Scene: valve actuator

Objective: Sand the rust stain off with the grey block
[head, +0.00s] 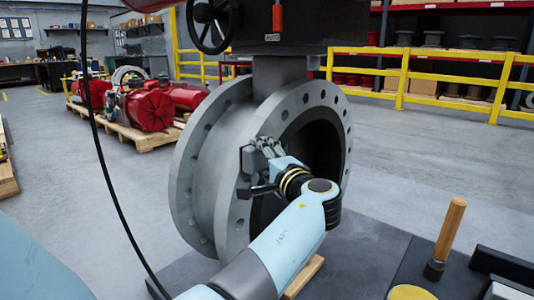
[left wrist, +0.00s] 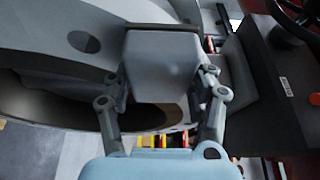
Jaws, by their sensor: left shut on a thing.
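The large grey valve body (head: 215,140) stands upright on a dark base, its bolted flange (head: 322,98) facing me around a dark round bore. My left gripper (head: 256,167) is at the left part of this flange face, shut on the grey block (head: 246,159). In the left wrist view the grey block (left wrist: 162,65) sits between the two fingers, close against the flange (left wrist: 75,40); whether it touches cannot be told. No rust stain shows; the block and gripper cover part of the flange face. My right gripper is not in view.
A wooden-handled tool (head: 449,235) stands at the lower right, near a yellow-topped round thing (head: 411,292). A black cable (head: 105,165) hangs at the left. Red machines (head: 150,107) lie on a pallet behind. Yellow railings (head: 450,102) cross the back. Open floor lies left of the valve.

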